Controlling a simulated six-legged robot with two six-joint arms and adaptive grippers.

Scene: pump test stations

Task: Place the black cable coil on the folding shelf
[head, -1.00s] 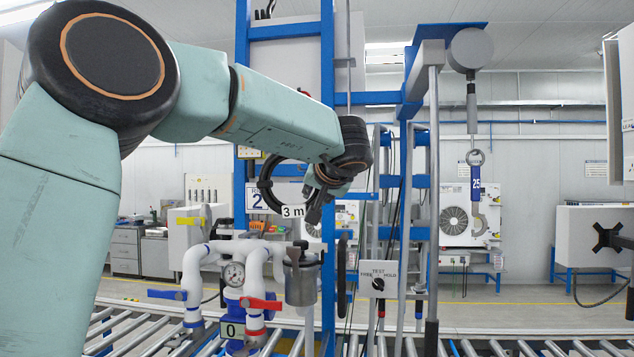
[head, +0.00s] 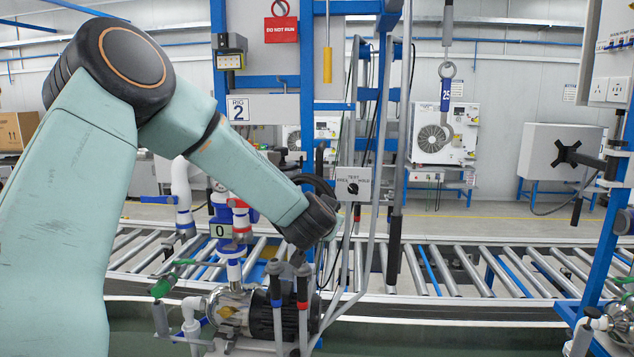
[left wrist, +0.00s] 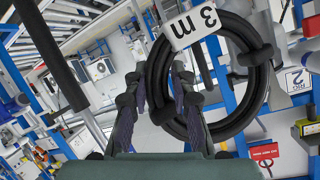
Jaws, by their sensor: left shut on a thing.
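The black cable coil (left wrist: 258,90) hangs at my left gripper (left wrist: 160,82) in the left wrist view. It is a thick black ring with dark ties and a white "3 m" tag (left wrist: 190,22). My left gripper is shut on it, with the ring beside and across the fingers. In the head view only a black arc of the coil (head: 318,183) shows behind my wrist, which hides the fingers. I cannot make out the folding shelf in either view. My right gripper is not in view.
A roller conveyor (head: 460,268) runs across behind the arm. A pump motor (head: 262,312) with pipes stands low in front. A TEST switch box (head: 353,184) and blue frame posts stand close to my wrist. A black cross-shaped mount (head: 566,153) is at the right.

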